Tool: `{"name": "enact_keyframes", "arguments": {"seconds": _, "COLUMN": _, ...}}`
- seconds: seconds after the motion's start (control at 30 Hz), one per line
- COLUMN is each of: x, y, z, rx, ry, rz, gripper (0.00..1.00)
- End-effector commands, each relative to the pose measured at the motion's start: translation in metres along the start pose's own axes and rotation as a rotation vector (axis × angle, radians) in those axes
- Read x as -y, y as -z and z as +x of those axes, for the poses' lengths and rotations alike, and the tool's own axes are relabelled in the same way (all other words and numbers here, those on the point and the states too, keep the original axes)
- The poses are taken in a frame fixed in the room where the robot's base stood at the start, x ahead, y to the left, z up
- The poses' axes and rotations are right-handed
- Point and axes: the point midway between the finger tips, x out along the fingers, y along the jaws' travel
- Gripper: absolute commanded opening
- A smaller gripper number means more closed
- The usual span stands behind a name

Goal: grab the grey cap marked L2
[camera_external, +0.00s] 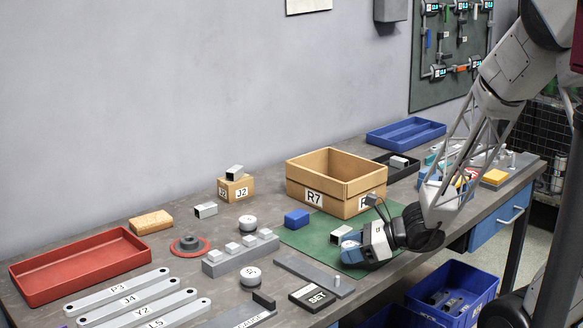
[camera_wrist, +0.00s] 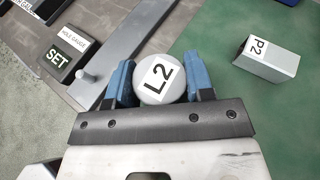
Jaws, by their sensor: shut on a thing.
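The round grey cap marked L2 (camera_wrist: 160,79) sits between the two blue fingers of my gripper (camera_wrist: 158,68) in the wrist view, with a finger against each side. Its white L2 label faces the wrist camera. My gripper is shut on it. In the external view my gripper (camera_external: 352,248) is low over the front edge of the green mat (camera_external: 308,240), and it hides the cap there. I cannot tell whether the cap touches the mat.
A grey block marked P2 (camera_wrist: 268,59) lies on the mat close to the right finger. A grey bar with a peg (camera_wrist: 118,50) and a black SET block (camera_wrist: 62,55) lie to the left. A cardboard box marked R7 (camera_external: 330,182) stands behind, with a blue block (camera_external: 297,219) beside it.

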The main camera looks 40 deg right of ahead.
Motion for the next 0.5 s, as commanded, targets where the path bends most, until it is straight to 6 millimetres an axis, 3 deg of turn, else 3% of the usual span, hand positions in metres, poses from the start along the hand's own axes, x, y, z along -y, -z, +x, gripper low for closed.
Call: {"name": "enact_keyframes", "arguments": {"seconds": 0.5, "x": 0.006, "y": -0.066, "z": -0.027, "rx": 0.001, "ry": 0.001, "rz": -0.002, "gripper": 0.22}}
